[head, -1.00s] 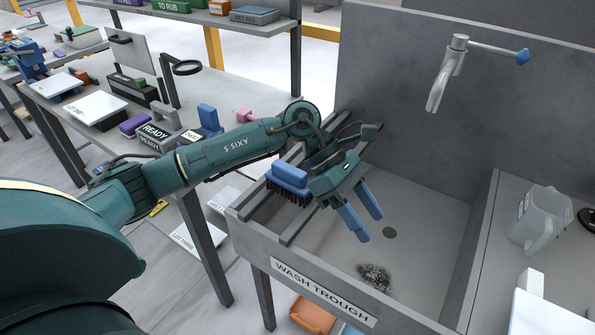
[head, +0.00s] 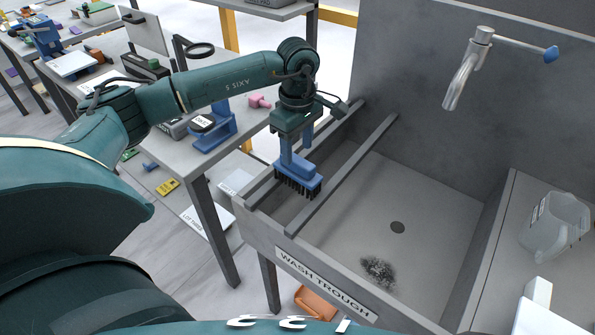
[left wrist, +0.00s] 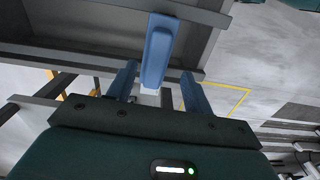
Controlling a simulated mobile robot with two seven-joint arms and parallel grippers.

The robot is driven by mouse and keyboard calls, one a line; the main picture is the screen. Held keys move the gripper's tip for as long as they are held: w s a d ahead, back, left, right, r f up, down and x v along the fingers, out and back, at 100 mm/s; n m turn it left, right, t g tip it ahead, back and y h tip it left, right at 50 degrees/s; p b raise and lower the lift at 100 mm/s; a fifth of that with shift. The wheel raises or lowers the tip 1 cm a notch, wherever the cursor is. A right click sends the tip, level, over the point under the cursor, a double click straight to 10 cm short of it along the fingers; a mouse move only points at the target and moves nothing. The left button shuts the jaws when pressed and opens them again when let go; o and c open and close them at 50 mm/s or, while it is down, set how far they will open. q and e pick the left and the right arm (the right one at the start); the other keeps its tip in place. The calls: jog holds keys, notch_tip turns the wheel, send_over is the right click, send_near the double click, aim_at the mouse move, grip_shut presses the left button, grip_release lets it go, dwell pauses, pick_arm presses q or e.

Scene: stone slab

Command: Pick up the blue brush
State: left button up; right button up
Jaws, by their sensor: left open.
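The blue brush (head: 298,176), with dark bristles facing down, is at the rails over the left part of the wash trough (head: 400,205). My left gripper (head: 297,150) points down right above it, with its blue fingers open. In the head view the fingers overlap the brush's top, so I cannot tell whether they touch it. In the left wrist view the brush (left wrist: 158,48) lies lengthwise, lined up with the gap between the two open fingers (left wrist: 160,86). My right gripper is not in view.
Two grey rails (head: 345,172) run across the trough beside the brush. A tap (head: 468,68) hangs from the back wall. A clear jug (head: 553,226) stands on the right ledge. A bench with a blue stand (head: 213,128) is at the left.

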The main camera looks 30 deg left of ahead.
aim_at(297, 159)
pick_arm(q)
jog(key=shift+w+a+f+p, duration=0.15)
jog(key=shift+f+p, duration=0.25)
jog(key=shift+f, duration=0.95)
jog(key=shift+w+f+p, duration=0.1)
jog(key=shift+f+p, duration=0.3)
jog(key=shift+f, duration=0.9)
jog(key=shift+r, duration=0.1)
jog(key=c, duration=0.8)
